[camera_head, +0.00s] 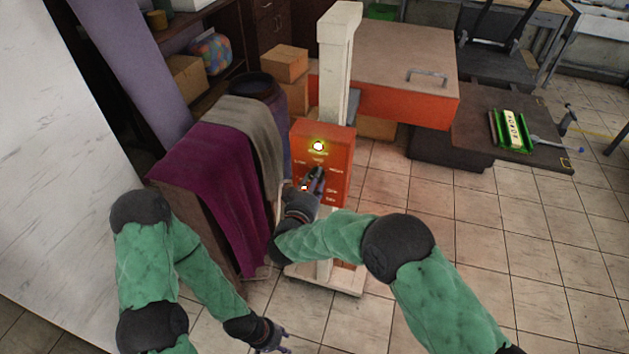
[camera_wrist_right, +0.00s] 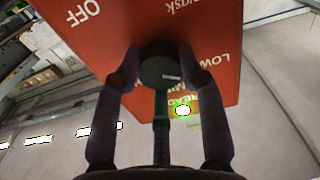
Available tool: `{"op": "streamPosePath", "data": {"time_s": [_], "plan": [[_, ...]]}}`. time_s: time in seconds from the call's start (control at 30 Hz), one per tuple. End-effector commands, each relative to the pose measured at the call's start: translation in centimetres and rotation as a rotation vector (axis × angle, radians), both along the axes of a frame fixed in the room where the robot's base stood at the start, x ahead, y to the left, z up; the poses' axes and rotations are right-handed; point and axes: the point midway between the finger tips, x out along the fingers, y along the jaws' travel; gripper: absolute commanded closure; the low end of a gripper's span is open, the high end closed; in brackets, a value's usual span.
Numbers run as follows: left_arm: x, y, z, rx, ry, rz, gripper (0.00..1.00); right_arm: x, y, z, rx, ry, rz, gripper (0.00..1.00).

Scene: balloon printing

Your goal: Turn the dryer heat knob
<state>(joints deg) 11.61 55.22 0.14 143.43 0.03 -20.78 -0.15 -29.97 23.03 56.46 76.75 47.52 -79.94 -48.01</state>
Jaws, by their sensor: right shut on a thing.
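The dryer's orange-red control box (camera_head: 341,146) is mounted on a white post in the middle of the head view. In the head view my right gripper (camera_head: 313,180) reaches the front of the box and mostly hides the knob. The word OFF and part of LOW show on the panel in the wrist view.
A rack with magenta cloth (camera_head: 205,185) and grey cloth (camera_head: 250,125) stands close left of the box. An orange dryer cabinet (camera_head: 405,60) is behind the post. A table with a green tray (camera_head: 495,130) is at right. Tiled floor is clear at lower right.

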Motion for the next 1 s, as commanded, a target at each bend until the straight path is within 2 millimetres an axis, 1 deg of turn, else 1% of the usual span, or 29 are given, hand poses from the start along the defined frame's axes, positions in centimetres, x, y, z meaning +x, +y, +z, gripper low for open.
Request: {"op": "streamPosePath", "data": {"time_s": [0.03, 0.17, 0.37, 0.77, 1.0], "plan": [[0.0, 0.0, -0.2, 0.0, 0.0, 0.0, 0.6, -0.1, 0.0, -0.3, 0.011, 0.001, 0.0, 0.93], [0.0, 0.0, -0.6, 0.0, 0.0, 0.0, 0.6, -0.1, 0.0, -0.4, 0.067, -0.017, 0.0, 0.93], [0.0, 0.0, -1.6, 0.0, 0.0, 0.0, 0.6, -0.1, 0.0, -0.5, 0.209, -0.062, 0.001, 0.93], [0.0, 0.0, -4.2, 0.0, 0.0, 0.0, 0.6, -0.1, 0.1, -0.7, 0.569, -0.177, 0.002, 0.93], [0.0, 0.0, -6.1, 0.0, 0.0, 0.0, 0.6, -0.1, 0.2, -0.8, 0.786, -0.247, 0.002, 0.93]]}}
